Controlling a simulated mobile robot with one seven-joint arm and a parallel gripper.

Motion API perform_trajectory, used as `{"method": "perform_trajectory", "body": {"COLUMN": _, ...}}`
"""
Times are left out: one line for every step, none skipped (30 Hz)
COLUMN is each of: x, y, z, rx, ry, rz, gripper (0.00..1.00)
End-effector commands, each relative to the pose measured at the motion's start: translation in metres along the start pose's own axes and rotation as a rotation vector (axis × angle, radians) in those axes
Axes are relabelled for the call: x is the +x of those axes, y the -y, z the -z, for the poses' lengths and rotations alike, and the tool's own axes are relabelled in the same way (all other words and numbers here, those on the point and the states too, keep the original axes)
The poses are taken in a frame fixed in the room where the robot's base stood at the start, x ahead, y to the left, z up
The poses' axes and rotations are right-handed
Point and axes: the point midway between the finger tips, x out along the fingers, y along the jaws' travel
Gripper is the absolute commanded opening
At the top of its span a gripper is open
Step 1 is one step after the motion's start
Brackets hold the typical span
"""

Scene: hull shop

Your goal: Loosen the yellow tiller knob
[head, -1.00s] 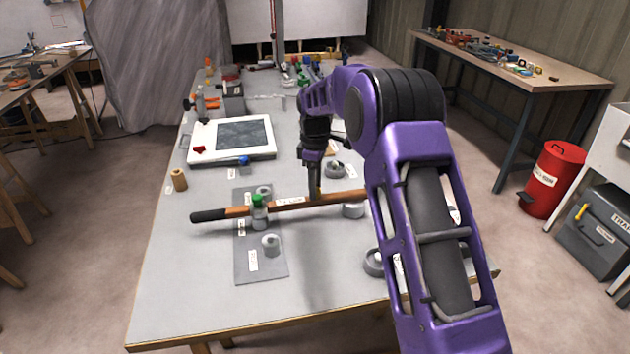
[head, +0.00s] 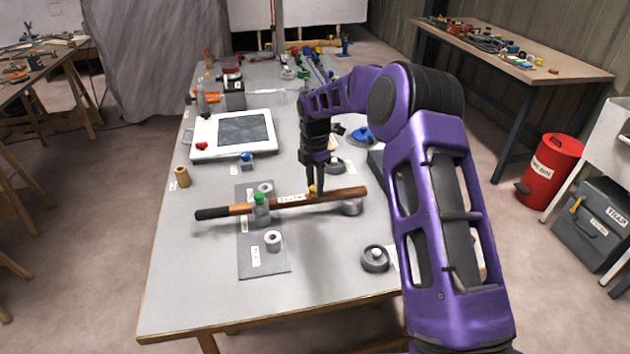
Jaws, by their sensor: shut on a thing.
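The wooden tiller (head: 240,209) lies across the bench with its black grip end at the left. A green knob (head: 259,198) stands on a clear fitting at its left part. The yellow knob (head: 312,189) sits on top of the tiller, right of its middle, and is partly covered by my fingers. My gripper (head: 315,186) points down from above and is shut on the yellow knob. How far the knob is turned cannot be told from here.
A grey plate (head: 249,263) with round fittings lies under the tiller's left part. A round grey fitting (head: 375,262) sits at the front right. The bench's front left is clear.

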Motion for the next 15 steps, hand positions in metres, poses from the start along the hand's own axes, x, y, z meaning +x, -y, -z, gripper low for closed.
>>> {"method": "perform_trajectory", "body": {"x": -0.0016, "y": -0.0006, "z": 0.0001, "rx": -0.023, "ry": 0.0, "rz": -0.002, "gripper": 0.0}}
{"method": "perform_trajectory", "body": {"x": -0.0015, "y": -0.0006, "z": 0.0, "rx": -0.035, "ry": 0.0, "rz": -0.002, "gripper": 0.0}}
{"method": "perform_trajectory", "body": {"x": -0.0014, "y": -0.0006, "z": 0.0, "rx": -0.051, "ry": 0.0, "rz": -0.002, "gripper": 0.0}}
{"method": "perform_trajectory", "body": {"x": -0.0014, "y": -0.0006, "z": 0.0, "rx": -0.061, "ry": 0.0, "rz": -0.002, "gripper": 0.0}}
{"method": "perform_trajectory", "body": {"x": -0.0013, "y": -0.0006, "z": 0.0, "rx": -0.071, "ry": 0.0, "rz": -0.002, "gripper": 0.0}}
{"method": "perform_trajectory", "body": {"x": -0.0012, "y": -0.0006, "z": 0.0, "rx": -0.083, "ry": 0.0, "rz": -0.002, "gripper": 0.0}}
{"method": "perform_trajectory", "body": {"x": -0.0012, "y": -0.0006, "z": 0.0, "rx": -0.09, "ry": 0.0, "rz": -0.002, "gripper": 0.0}}
{"method": "perform_trajectory", "body": {"x": -0.0012, "y": -0.0007, "z": 0.0, "rx": -0.096, "ry": 0.0, "rz": -0.003, "gripper": 0.0}}
{"method": "perform_trajectory", "body": {"x": -0.0011, "y": -0.0006, "z": -0.0001, "rx": -0.103, "ry": 0.0, "rz": -0.002, "gripper": 0.0}}
{"method": "perform_trajectory", "body": {"x": -0.001, "y": -0.0007, "z": -0.0001, "rx": -0.107, "ry": 0.0, "rz": -0.003, "gripper": 0.0}}
{"method": "perform_trajectory", "body": {"x": -0.001, "y": -0.0007, "z": -0.0001, "rx": -0.111, "ry": 0.0, "rz": -0.003, "gripper": 0.0}}
{"method": "perform_trajectory", "body": {"x": -0.001, "y": -0.0007, "z": -0.0001, "rx": -0.115, "ry": 0.0, "rz": -0.003, "gripper": 0.0}}
{"method": "perform_trajectory", "body": {"x": -0.0009, "y": -0.0007, "z": -0.0001, "rx": -0.117, "ry": 0.0, "rz": -0.003, "gripper": 0.0}}
{"method": "perform_trajectory", "body": {"x": -0.0009, "y": -0.0007, "z": -0.0001, "rx": -0.118, "ry": 0.0, "rz": -0.003, "gripper": 0.0}}
{"method": "perform_trajectory", "body": {"x": -0.0009, "y": -0.0007, "z": -0.0001, "rx": -0.119, "ry": 0.001, "rz": -0.003, "gripper": 0.0}}
